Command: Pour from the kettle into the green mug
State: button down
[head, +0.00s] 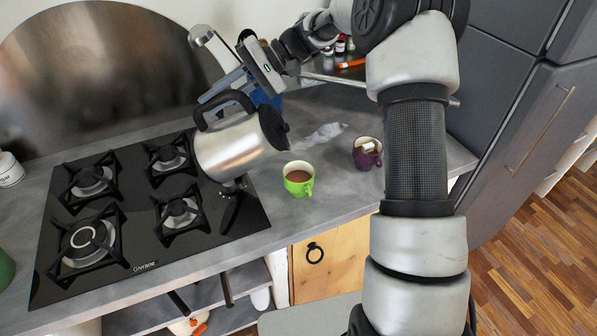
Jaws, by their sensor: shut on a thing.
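The kettle (225,150) is silver with a black handle and black lid. It is held in the air, strongly tilted, with its lid side facing right. My gripper (218,95) is shut on the handle at the kettle's upper left. The green mug (307,187) stands upright on the counter, right of the hob, with brown liquid inside. The kettle is left of and above the mug in the picture, apart from it. No stream from the kettle is visible. A dark piece hangs or lies below the kettle; I cannot tell if it is part of it.
A black gas hob (130,205) with several burners lies left of the mug. A purple mug (367,160) with pale pieces in it stands to the right, close to my arm. A whitish patch (322,134) lies on the counter behind the green mug. A blue object (264,98) is partly hidden behind my gripper.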

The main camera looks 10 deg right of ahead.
aim_at(235, 117)
jog(key=shift+s+d+f+n+y+b, duration=0.1)
jog(key=shift+s+d+n+y+b, duration=0.15)
jog(key=shift+d+y+b, duration=0.8)
jog(key=shift+s+d+f+n+y+b, duration=0.15)
jog(key=shift+s+d+y+b, duration=0.35)
jog(key=shift+b, duration=0.95)
dwell(5.5)
